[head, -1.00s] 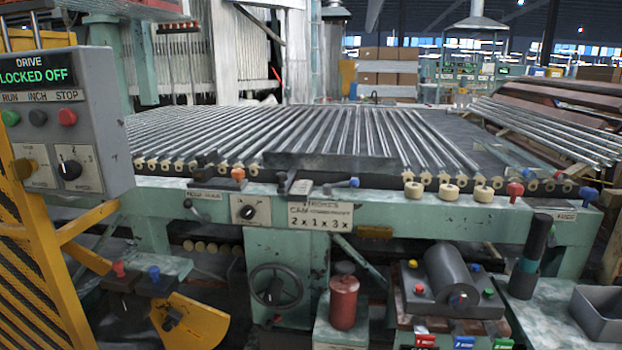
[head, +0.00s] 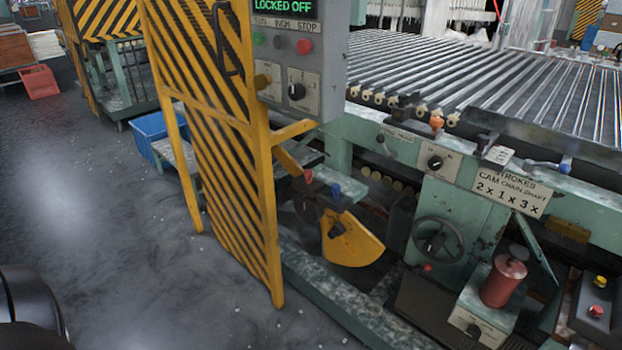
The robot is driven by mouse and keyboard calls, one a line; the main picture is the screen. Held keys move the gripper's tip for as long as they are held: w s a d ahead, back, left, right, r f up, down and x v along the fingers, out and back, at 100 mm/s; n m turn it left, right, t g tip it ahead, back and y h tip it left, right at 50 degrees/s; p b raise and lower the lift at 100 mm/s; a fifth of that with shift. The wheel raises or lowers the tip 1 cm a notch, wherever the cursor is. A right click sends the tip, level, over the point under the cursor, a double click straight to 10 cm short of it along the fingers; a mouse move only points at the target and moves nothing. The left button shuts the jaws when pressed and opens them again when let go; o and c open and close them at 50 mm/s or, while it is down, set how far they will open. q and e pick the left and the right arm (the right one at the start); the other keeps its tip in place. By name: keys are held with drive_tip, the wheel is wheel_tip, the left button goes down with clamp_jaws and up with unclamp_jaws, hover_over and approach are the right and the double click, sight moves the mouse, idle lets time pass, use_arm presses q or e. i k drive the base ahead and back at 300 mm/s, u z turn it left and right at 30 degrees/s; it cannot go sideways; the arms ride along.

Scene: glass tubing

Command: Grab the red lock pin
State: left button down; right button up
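A small red-headed pin (head: 308,176) stands upright on a dark bracket low on the machine, just behind the yellow barrier. It looks like the red lock pin, but I cannot be sure. A blue-headed pin (head: 334,190) stands next to it on the right. A yellow sector-shaped plate (head: 350,240) hangs just below the two pins. Neither of my grippers shows; only a dark, rounded part, probably mine, is at the lower left corner.
A yellow-and-black striped barrier (head: 215,150) stands left of the pins, with a grey control box (head: 300,75) reading "LOCKED OFF" above. A handwheel (head: 438,246) and red cylinder (head: 503,281) are to the right. The floor (head: 130,250) at left is open.

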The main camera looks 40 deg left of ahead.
sight(308, 174)
drive_tip(key=k, duration=0.5)
drive_tip(key=u, duration=0.85)
drive_tip(key=i, duration=0.55)
drive_tip(key=u, duration=0.85)
drive_tip(key=i, duration=1)
drive_tip(key=u, duration=0.05)
